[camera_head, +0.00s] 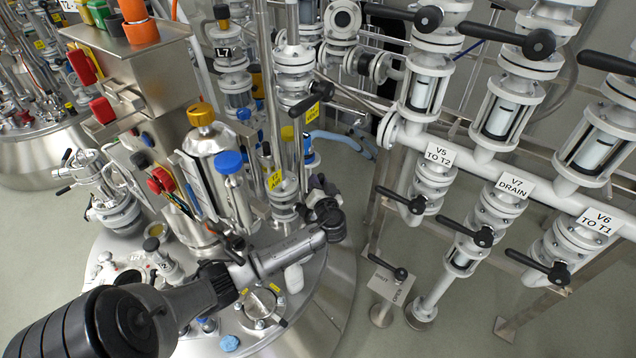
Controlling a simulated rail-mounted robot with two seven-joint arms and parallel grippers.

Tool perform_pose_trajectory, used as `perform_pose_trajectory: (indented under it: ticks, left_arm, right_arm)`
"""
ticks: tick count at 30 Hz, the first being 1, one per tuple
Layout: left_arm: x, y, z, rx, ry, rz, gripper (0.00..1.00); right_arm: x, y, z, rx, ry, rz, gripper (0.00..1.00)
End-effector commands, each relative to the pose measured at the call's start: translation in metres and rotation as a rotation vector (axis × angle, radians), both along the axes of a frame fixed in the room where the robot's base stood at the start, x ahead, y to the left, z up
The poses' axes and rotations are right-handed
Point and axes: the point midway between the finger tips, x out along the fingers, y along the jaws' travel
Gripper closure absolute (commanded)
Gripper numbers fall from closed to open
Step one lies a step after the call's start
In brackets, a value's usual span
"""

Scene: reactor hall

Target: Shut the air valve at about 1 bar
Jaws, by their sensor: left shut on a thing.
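The air valve (284,212) is a light grey valve on a vertical pipe on the reactor lid, with a yellow tag (275,180) beside it that seems to read AIR. My left gripper (322,196) reaches in from the lower left, just right of this valve. It is shut on a dark part that looks like the valve's black handle. The fingers and my wrist cover most of the handle, so its angle cannot be told. I cannot make out a pressure reading in bar. My right gripper is not in view.
Another yellow-tagged pipe with a black lever (304,104) stands just above. Floor shows between rack and reactor.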

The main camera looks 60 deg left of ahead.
Motion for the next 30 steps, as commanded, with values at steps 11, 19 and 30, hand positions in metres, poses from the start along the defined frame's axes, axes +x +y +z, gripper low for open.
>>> perform_pose_trajectory:
  ticks: [11, 19, 30]
  left_arm:
    - [0.016, 0.007, -0.018, -0.105, 0.246, 0.002, 1.0]
    - [0.017, 0.007, -0.021, -0.108, 0.263, 0.0, 1.0]
    - [0.017, 0.007, -0.02, -0.107, 0.261, 0.0, 0.51]
  right_arm:
    - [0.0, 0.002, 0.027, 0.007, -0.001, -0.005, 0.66]
    - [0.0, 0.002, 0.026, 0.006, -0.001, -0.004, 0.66]
    - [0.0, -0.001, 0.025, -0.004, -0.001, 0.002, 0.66]
